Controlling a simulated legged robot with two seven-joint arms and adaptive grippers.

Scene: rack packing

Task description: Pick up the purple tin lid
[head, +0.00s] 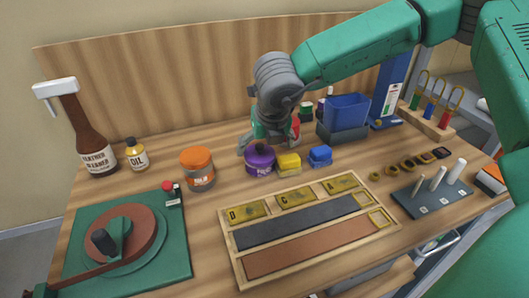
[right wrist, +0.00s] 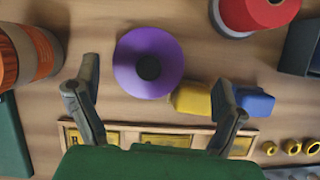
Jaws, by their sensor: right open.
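The purple tin lid (head: 260,153) is round with a dark knob, and it sits on a small tin on the table. In the right wrist view the purple lid (right wrist: 148,63) lies just ahead of my right gripper, between the lines of its fingers. My right gripper (head: 262,145) is open and empty; its fingers (right wrist: 157,100) are spread wide above the table. The tin under the lid is mostly hidden in the right wrist view. My left gripper does not show.
A yellow block (head: 288,163) and a blue block (head: 320,156) stand close right of the lid. An orange-lidded jar (head: 198,170) stands left. A red-topped can (right wrist: 255,12) is behind. A wooden tray (head: 233,265) lies in front.

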